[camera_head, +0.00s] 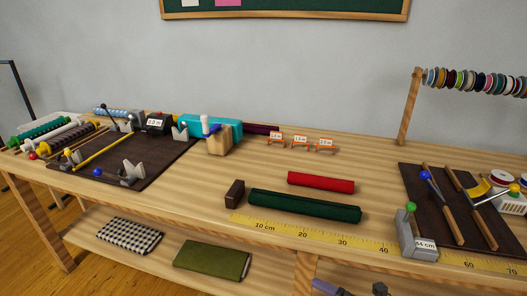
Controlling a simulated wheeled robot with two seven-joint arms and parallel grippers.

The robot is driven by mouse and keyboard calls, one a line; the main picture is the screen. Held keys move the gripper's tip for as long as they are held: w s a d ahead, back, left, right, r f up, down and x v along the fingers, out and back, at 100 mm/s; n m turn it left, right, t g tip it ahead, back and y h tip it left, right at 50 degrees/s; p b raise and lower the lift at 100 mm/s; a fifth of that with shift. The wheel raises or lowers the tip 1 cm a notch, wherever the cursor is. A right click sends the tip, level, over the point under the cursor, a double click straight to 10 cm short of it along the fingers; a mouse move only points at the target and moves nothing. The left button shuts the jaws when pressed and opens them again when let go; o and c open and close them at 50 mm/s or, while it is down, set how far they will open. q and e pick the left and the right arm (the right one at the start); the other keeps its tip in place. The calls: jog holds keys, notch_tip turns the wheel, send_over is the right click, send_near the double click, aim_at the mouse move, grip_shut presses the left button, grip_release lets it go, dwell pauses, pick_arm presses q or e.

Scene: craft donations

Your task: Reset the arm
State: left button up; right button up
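Neither of my grippers and no part of my arms that I can be sure of shows in the head view. A green fabric roll (303,206) lies along a yellow measuring tape (285,228) on the wooden table (225,178). A small dark brown block (234,194) stands at the roll's left end. A red roll (321,182) lies behind the green one. A grey block (415,240) with a green-knobbed lever and a "54 cm" label stands at the tape, to the right of the green roll.
A dark mat (118,180) with clamps and a yellow rod lies at left. Several coloured rolls (45,128) lie beyond it. A second dark mat (440,205) with sticks is at right. Small orange label stands (300,143) are at the back. Folded cloths (213,258) lie on the lower shelf.

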jog(key=s+d+f+m+g+h, duration=0.1)
jog(key=s+d+f+m+h, duration=0.45)
jog(key=s+f+m, duration=0.45)
jog(key=s+d+f+m+g+h, duration=0.1)
jog(key=s+d+f+m+h, duration=0.45)
jog(key=f, duration=0.75)
pick_arm(q)
jog(key=shift+s+a, duration=0.1)
jog(key=shift+a, duration=0.2)
pick_arm(e)
jog(key=s+f+m+g, duration=0.2)
jog(key=s+m+g, duration=0.1)
jog(key=s, duration=0.6)
jog(key=s+a+f+m+g+h, duration=0.1)
jog(key=s+f+m+g, duration=0.1)
jog(key=s, duration=0.7)
jog(key=s+f+m+g+h, duration=0.1)
jog(key=s+m+g, duration=0.2)
jog(key=s, duration=0.6)
jog(key=shift+s+a+f+m+g, duration=0.2)
jog(key=shift+a+f+m+g, duration=0.15)
jog(key=shift+m, duration=0.3)
